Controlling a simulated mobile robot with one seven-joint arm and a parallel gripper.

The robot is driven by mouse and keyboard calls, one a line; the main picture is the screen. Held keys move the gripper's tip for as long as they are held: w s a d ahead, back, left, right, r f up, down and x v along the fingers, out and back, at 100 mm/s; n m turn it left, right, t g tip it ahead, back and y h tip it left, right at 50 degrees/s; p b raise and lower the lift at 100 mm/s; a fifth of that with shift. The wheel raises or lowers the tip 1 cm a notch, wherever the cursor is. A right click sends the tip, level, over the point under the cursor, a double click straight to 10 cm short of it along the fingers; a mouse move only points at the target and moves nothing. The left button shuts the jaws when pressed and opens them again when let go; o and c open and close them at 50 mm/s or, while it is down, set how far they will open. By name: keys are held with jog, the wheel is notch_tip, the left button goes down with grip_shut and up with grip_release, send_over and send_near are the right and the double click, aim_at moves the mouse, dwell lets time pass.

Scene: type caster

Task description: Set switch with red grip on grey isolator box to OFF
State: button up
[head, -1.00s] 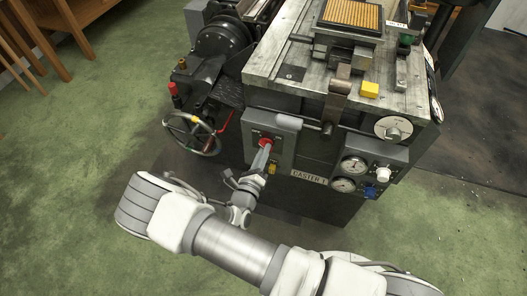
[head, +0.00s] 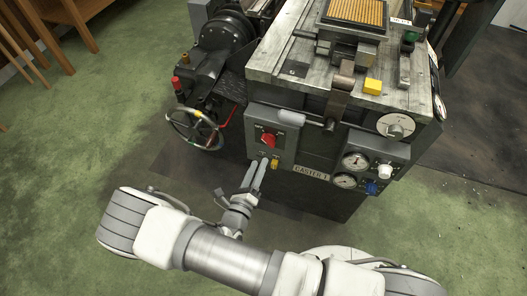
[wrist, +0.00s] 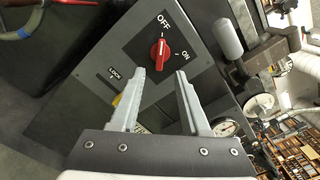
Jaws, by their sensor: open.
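The grey isolator box (head: 286,125) is on the front of the caster, and its dark face plate shows in the wrist view (wrist: 190,62). The red grip (wrist: 160,53) of its switch sits between my fingers in that picture, just beyond the tips. Its long side runs up the picture and looks lined up with the OFF mark (wrist: 164,19); the ON mark is to its right. The red grip also shows uncovered in the head view (head: 268,140). My gripper (head: 258,163) is open and empty, below and apart from the grip. It also shows in the wrist view (wrist: 161,73).
A yellow tag (head: 275,164) hangs at the box's lower edge. Gauges (head: 355,161) and a white knob are to the right. A handwheel (head: 195,129) stands to the left. The green floor around my arm is clear.

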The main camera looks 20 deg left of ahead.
jog(key=s, duration=0.9)
jog(key=shift+s+a, duration=0.35)
jog(key=w+d+r+m+g+h+p, duration=0.1)
jog(key=w+d+r+m+g+h, duration=0.15)
jog(key=d+r+m+g, duration=0.4)
jog(key=w+d+r+m+g+h+p, duration=0.2)
jog(key=d+r+m+h, duration=0.2)
jog(key=r+m, duration=0.55)
jog(key=w+d+r+m+g+h+p, duration=0.1)
jog(key=w+d+r+m+g+h, duration=0.15)
jog(key=d+r+m+g, duration=0.4)
jog(key=s+d+r+m+t+y+p, duration=0.1)
jog(key=s+d+r+m+y, duration=0.1)
jog(key=r+m, duration=0.5)
jog(key=s+d+r+m+y+p, duration=0.2)
jog(key=d+r+m+y, duration=0.3)
jog(key=r, duration=0.5)
jog(key=s+d+r+m+t+y+p, duration=0.1)
jog(key=s+d+r+m+y+p, duration=0.1)
jog(key=r+m, duration=0.6)
jog(key=shift+s+d+r+m+t+y, duration=0.35)
jog(key=shift+s+d+m+y, duration=0.5)
jog(key=shift+s+d, duration=0.3)
